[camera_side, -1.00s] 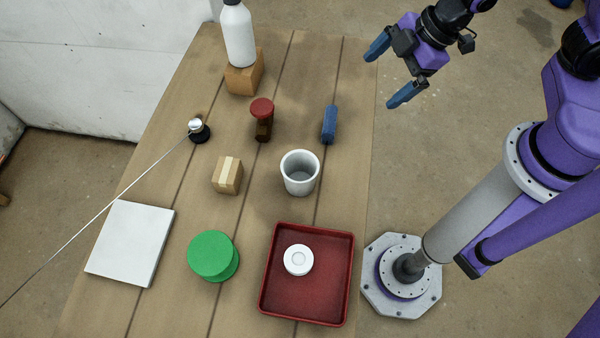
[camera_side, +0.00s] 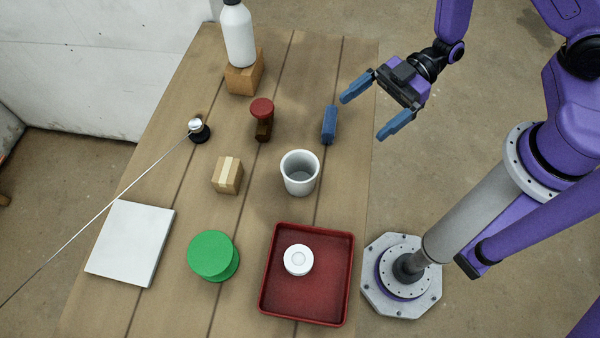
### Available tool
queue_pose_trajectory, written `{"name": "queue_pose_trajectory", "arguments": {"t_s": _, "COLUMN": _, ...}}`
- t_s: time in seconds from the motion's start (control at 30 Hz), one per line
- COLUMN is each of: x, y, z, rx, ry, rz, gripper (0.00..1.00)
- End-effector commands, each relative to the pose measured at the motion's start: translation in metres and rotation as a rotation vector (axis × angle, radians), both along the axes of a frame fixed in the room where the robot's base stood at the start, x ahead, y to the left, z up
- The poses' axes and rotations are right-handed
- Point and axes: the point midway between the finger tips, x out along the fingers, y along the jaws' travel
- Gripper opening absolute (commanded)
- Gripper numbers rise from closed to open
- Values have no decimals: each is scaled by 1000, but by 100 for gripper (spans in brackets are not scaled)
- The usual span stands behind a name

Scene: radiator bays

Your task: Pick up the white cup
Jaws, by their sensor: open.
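The white cup (camera_side: 299,186) stands upright on the wooden table, right of the middle, with its open mouth facing up. It looks empty. My gripper (camera_side: 361,118) is open with nothing between its two blue fingers. It is above and to the right of the cup in the picture, near the table's right edge and apart from the cup. Nothing hides the cup.
A red tray (camera_side: 330,300) holding a white round piece (camera_side: 298,260) is below the cup. A small box (camera_side: 227,176), a red-topped object (camera_side: 262,112), a green spool (camera_side: 212,254) and a bottle (camera_side: 238,38) stand further left.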

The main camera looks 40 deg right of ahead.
Motion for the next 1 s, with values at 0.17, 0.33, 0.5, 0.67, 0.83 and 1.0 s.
{"name": "queue_pose_trajectory", "arguments": {"t_s": 0.17, "x": -2, "y": 30, "z": -9, "rx": 0, "ry": -1, "rz": 9, "gripper": 100}}
{"name": "queue_pose_trajectory", "arguments": {"t_s": 0.33, "x": -2, "y": 61, "z": -19, "rx": 0, "ry": -2, "rz": 8, "gripper": 100}}
{"name": "queue_pose_trajectory", "arguments": {"t_s": 0.5, "x": -1, "y": 90, "z": -28, "rx": -1, "ry": -2, "rz": 6, "gripper": 100}}
{"name": "queue_pose_trajectory", "arguments": {"t_s": 0.67, "x": -1, "y": 107, "z": -33, "rx": -2, "ry": -1, "rz": 3, "gripper": 100}}
{"name": "queue_pose_trajectory", "arguments": {"t_s": 0.83, "x": -1, "y": 115, "z": -36, "rx": -2, "ry": -2, "rz": 3, "gripper": 100}}
{"name": "queue_pose_trajectory", "arguments": {"t_s": 1.0, "x": -1, "y": 135, "z": -44, "rx": -1, "ry": -2, "rz": 4, "gripper": 100}}
